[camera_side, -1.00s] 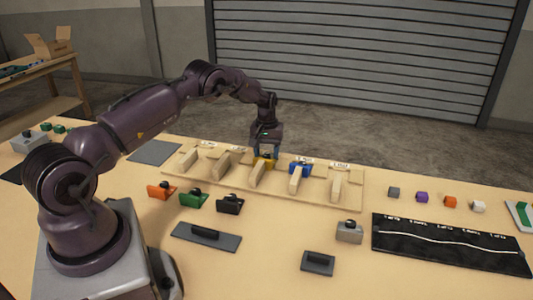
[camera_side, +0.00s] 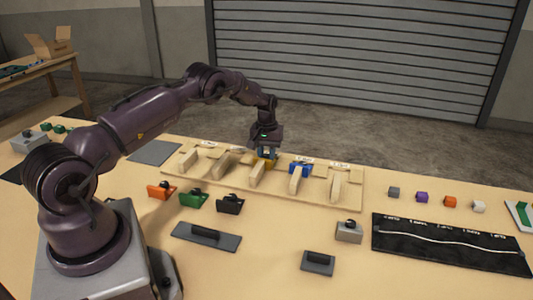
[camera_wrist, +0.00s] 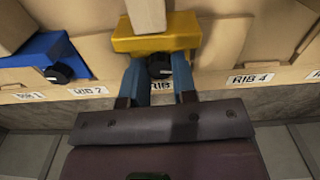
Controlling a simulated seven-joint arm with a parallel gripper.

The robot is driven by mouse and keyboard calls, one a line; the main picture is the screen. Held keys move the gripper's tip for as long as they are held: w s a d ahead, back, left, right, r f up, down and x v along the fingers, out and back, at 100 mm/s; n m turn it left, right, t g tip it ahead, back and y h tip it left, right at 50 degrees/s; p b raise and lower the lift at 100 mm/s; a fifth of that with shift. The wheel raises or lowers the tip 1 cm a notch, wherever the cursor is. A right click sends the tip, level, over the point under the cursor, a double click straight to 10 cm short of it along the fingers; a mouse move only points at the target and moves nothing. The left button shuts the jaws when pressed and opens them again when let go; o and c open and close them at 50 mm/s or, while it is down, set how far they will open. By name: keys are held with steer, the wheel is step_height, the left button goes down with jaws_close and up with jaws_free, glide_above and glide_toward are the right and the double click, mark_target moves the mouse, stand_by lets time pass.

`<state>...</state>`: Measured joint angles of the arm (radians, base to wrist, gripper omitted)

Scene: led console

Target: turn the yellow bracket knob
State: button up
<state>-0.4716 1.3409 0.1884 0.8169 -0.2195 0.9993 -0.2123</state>
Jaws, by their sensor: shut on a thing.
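The yellow bracket (camera_side: 265,163) sits on the tan rib board (camera_side: 215,184), against one of the upright wooden ribs. In the wrist view the yellow bracket (camera_wrist: 157,36) lies at the top middle, and its black knob (camera_wrist: 160,66) faces the gripper. My gripper (camera_side: 265,153) points down at the bracket in the side view. In the wrist view the blue fingers of my gripper (camera_wrist: 160,76) stand on either side of the black knob, shut on it. The knob is partly hidden by the fingers.
A blue bracket (camera_side: 300,168) with a black knob sits at a neighbouring rib. Orange (camera_side: 161,190), green (camera_side: 193,199) and black (camera_side: 230,204) brackets stand on the table in front of the board. Small cubes and a dark mat (camera_side: 450,246) lie to the right.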

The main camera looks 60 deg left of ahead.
steer(key=shift+m, duration=2.8)
steer(key=o, duration=1)
steer(key=shift+c, duration=0.2)
